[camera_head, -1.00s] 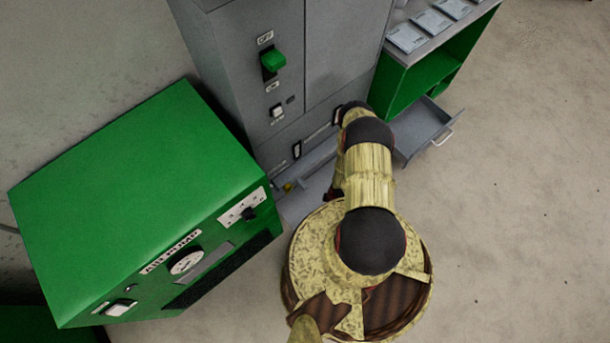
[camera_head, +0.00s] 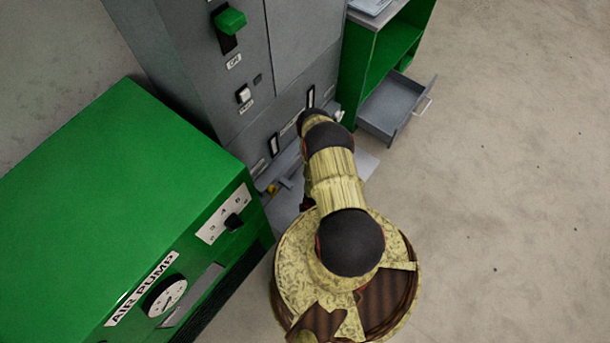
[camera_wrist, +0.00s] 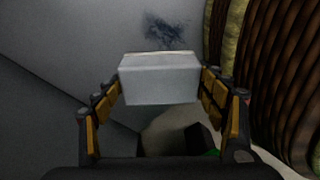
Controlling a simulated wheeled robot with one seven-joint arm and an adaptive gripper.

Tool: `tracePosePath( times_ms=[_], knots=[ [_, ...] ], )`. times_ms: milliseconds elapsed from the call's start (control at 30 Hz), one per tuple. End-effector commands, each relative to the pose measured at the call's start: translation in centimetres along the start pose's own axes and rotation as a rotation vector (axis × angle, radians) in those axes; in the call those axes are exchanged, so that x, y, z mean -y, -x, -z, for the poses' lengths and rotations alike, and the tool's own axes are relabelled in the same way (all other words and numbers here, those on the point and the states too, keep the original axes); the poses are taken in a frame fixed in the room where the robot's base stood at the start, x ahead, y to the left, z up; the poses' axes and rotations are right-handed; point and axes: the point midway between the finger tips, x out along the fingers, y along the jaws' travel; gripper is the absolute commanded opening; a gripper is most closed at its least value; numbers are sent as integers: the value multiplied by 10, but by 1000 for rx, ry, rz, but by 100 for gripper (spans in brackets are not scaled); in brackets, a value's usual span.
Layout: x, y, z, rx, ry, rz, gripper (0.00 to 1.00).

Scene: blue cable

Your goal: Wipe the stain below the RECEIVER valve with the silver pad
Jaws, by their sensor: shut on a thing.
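In the wrist view my gripper (camera_wrist: 161,88) is shut on a pale silver-grey block, the silver pad (camera_wrist: 160,82), with a finger on each side of it. A dark smudged stain (camera_wrist: 168,30) shows on the grey surface just beyond the pad, near the top of the picture. The pad looks apart from the stain, but its exact height is unclear. No RECEIVER label can be read in these views. In the head view my arm hides my gripper and the pad.
The green AIR PUMP unit (camera_head: 110,190) stands at the left. A grey cabinet (camera_head: 290,50) with a green-handled switch (camera_head: 230,20) stands behind my arm. An open grey drawer (camera_head: 392,108) juts out below a green shelf unit (camera_head: 400,45). The floor at the right is clear.

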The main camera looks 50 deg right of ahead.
Motion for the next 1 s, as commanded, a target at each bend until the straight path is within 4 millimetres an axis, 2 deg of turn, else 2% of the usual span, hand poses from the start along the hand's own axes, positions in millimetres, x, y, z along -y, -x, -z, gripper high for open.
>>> tracePosePath(
  times_ms=[367,800,1000],
  knots=[
    [0,-17,-2,0,0,0,51],
    [0,-58,-7,0,0,0,51],
    [0,-63,-8,0,0,0,51]
  ],
)
